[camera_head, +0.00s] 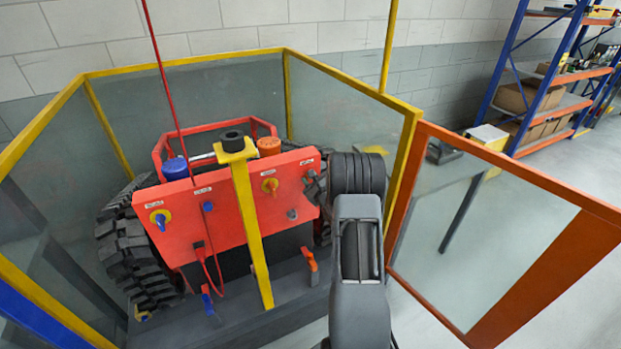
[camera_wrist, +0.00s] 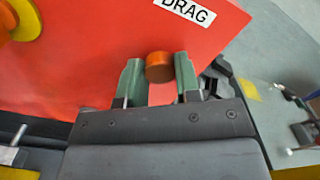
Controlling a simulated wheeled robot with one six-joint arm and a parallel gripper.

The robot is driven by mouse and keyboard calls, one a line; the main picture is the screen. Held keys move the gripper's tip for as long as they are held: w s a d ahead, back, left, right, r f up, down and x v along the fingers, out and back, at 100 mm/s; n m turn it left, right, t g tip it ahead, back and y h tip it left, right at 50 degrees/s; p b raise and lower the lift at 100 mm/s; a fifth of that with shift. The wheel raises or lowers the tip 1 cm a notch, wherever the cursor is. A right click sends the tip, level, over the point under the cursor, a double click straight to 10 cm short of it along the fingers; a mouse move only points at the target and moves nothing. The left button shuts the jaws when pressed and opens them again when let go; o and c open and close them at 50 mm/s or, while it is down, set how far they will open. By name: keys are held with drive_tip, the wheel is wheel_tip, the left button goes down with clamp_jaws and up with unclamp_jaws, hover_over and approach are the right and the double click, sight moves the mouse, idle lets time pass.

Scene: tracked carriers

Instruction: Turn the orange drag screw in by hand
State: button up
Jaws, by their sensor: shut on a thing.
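The orange drag screw (camera_wrist: 159,66) is a short round knob on the red panel (camera_wrist: 70,70), just below the white DRAG label (camera_wrist: 186,11) in the wrist view. My gripper (camera_wrist: 158,76) has its two green fingers on either side of the knob, shut on it. In the head view my gripper (camera_head: 314,188) is at the right end of the red panel (camera_head: 232,205), and the orange knob is hidden behind it there. How far the screw is turned in cannot be told.
A yellow post (camera_head: 252,230) stands in front of the panel. An orange-framed glass gate (camera_head: 500,215) stands open on the right. Blue-framed shelves (camera_head: 540,95) are behind.

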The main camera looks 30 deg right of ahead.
drive_tip(key=o, duration=0.8)
drive_tip(key=n+b, duration=2.3)
drive_tip(key=n, duration=0.6)
drive_tip(key=shift+b, duration=0.3)
